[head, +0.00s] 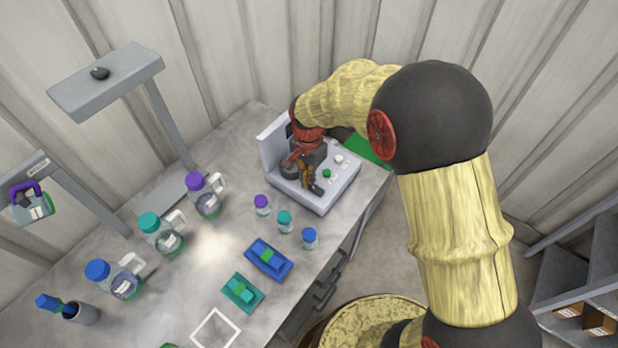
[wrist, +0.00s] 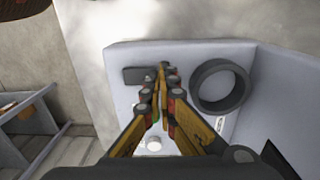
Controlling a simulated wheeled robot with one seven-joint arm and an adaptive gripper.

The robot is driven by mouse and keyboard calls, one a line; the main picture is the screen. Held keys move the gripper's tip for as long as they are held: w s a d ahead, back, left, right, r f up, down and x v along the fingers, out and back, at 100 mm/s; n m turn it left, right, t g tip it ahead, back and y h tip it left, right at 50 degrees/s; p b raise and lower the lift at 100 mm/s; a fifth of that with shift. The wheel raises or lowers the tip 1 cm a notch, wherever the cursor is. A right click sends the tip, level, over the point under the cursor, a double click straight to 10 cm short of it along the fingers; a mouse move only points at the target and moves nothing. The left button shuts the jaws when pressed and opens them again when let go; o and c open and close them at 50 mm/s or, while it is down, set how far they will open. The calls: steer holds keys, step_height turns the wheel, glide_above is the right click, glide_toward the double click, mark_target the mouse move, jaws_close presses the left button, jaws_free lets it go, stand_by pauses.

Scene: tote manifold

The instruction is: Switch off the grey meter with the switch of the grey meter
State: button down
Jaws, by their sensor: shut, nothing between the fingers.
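The grey meter (head: 325,200) is a light grey box with a raised back panel, standing at the far right end of the table. It also fills much of the wrist view (wrist: 225,48). Its top carries a dark ring (wrist: 219,85), a dark flat block (wrist: 136,75) that looks like the switch, a green button (head: 327,173) and a white knob (head: 339,158). My gripper (wrist: 163,70) is shut and empty, pointing down over the meter with its tips beside the dark block. I cannot tell whether they touch it. My fingers partly hide the green button.
Small capped bottles (head: 285,222) and blue and teal blocks (head: 268,258) stand left of the meter. Larger jugs (head: 163,235) stand farther left, beside a grey stand (head: 105,82). A shelf (head: 580,270) is at the right. Bare table lies between the jugs and small bottles.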

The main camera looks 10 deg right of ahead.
steer(key=shift+w+a+f+g+p, duration=0.15)
steer(key=shift+f+g+p, duration=0.15)
steer(key=shift+f+p, duration=0.05)
steer(key=shift+r, duration=0.1)
steer(key=shift+r+p, duration=0.6)
steer(key=shift+r, duration=0.15)
steer(key=shift+r+p, duration=0.3)
steer(key=shift+r, duration=0.15)
step_height(320, 180, up, 13)
steer(key=w+a+p, duration=0.1)
steer(key=p, duration=0.2)
steer(key=shift+w+a, duration=0.3)
steer(key=shift+a, duration=0.05)
steer(key=shift+f, duration=0.1)
